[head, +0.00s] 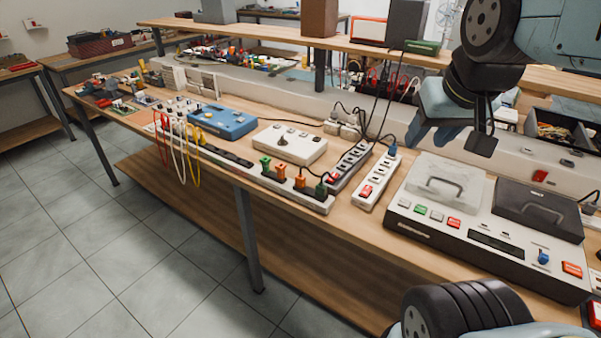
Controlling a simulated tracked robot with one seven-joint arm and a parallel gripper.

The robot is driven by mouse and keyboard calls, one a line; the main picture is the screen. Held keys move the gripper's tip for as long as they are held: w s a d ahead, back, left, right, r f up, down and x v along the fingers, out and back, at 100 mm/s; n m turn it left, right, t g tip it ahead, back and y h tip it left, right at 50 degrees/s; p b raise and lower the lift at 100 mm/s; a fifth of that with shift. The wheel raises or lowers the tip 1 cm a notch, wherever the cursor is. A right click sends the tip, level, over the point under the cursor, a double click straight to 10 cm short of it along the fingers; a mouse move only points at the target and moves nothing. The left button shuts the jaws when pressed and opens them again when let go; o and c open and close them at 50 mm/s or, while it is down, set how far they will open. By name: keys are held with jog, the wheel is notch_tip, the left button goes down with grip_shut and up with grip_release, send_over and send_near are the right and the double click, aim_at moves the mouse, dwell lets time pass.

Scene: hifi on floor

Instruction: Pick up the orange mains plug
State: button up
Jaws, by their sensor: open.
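Two orange mains plugs stand upright in a long white power strip (246,166) along the front edge of the bench. One orange plug (281,172) is beside a green plug (265,165). The other orange plug (299,181) is closer to the strip's right end, beside a dark green plug (321,189). My gripper (449,140) is at the upper right, above the bench and well to the right of the plugs. It is open, with nothing visible between its fingers. The plugs' pins are hidden.
White power strips with red switches (366,191) stand right of the plugs, with black cables rising behind. A large grey and black device (470,238) fills the right bench. A blue box (222,123) and a white box (290,144) stand behind the strip. An upper shelf (260,31) runs above.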

jog(key=o, duration=0.3)
jog(key=shift+w+a, duration=0.15)
jog(key=shift+w, duration=0.1)
jog(key=shift+o, duration=0.2)
jog(key=w+a+f+m+g, duration=0.1)
jog(key=w+a+m, duration=0.1)
jog(key=w, duration=0.5)
jog(key=shift+w+a+f+m+h, duration=0.3)
jog(key=shift+w+a+f, duration=0.1)
jog(key=shift+a, duration=0.4)
jog(key=m+g+h, duration=0.1)
jog(key=m+h, duration=0.1)
jog(key=m, duration=0.3)
send_near(300, 177)
jog(key=x, duration=0.5)
jog(key=shift+w+a+r, duration=0.1)
jog(key=shift+w, duration=0.1)
jog(key=shift+x, duration=2.75)
